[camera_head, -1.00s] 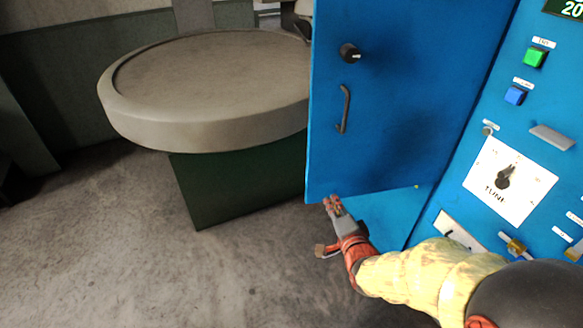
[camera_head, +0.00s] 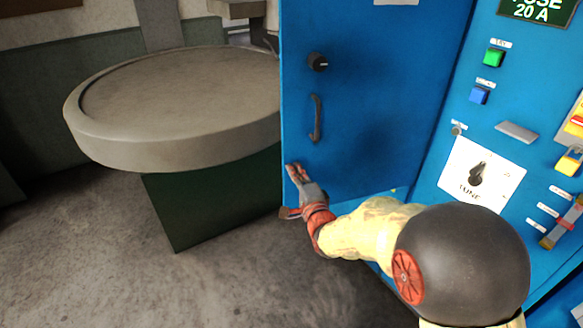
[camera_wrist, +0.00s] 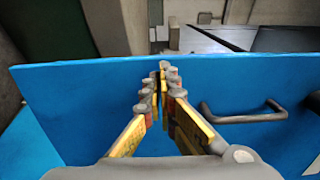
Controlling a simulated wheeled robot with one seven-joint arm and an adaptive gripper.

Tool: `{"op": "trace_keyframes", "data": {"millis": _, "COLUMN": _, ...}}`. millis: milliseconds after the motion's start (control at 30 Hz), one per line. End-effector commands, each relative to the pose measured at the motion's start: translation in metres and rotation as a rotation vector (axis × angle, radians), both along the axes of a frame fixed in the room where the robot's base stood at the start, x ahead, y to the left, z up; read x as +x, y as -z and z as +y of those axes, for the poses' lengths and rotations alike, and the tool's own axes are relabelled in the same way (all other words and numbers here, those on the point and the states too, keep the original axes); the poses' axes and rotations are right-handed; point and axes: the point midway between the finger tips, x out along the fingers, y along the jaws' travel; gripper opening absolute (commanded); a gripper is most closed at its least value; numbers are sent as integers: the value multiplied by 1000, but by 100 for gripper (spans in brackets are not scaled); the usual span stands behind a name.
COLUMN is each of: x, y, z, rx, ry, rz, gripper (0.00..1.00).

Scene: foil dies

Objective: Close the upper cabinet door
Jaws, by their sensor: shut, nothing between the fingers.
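The blue upper cabinet door (camera_head: 375,110) stands open, jutting out from the cabinet front. It has a round black knob (camera_head: 317,62) and a dark bar handle (camera_head: 316,118) near its free left edge. My gripper (camera_head: 295,172) is shut and empty, at the door's lower left corner, below the handle. In the wrist view, the closed fingertips (camera_wrist: 163,70) overlap the edge of the blue door (camera_wrist: 75,95), with the handle (camera_wrist: 245,112) to their right. I cannot tell whether the fingers touch the door.
A round grey table (camera_head: 180,95) on a dark green base (camera_head: 210,195) stands left of the door. The cabinet front (camera_head: 440,125) at right carries a green button (camera_head: 494,56), a blue button (camera_head: 479,95) and a dial plate (camera_head: 480,175). The floor at lower left is clear.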

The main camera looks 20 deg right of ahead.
Motion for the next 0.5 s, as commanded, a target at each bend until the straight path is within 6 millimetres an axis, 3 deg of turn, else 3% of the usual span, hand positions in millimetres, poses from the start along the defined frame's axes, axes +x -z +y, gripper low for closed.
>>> {"op": "trace_keyframes", "data": {"millis": 200, "x": 24, "y": 1, "z": 1, "rx": 0, "ry": 1, "rz": 1, "gripper": 0}}
{"op": "trace_keyframes", "data": {"millis": 500, "x": 30, "y": 0, "z": 1, "rx": 0, "ry": 1, "rz": 1, "gripper": 0}}
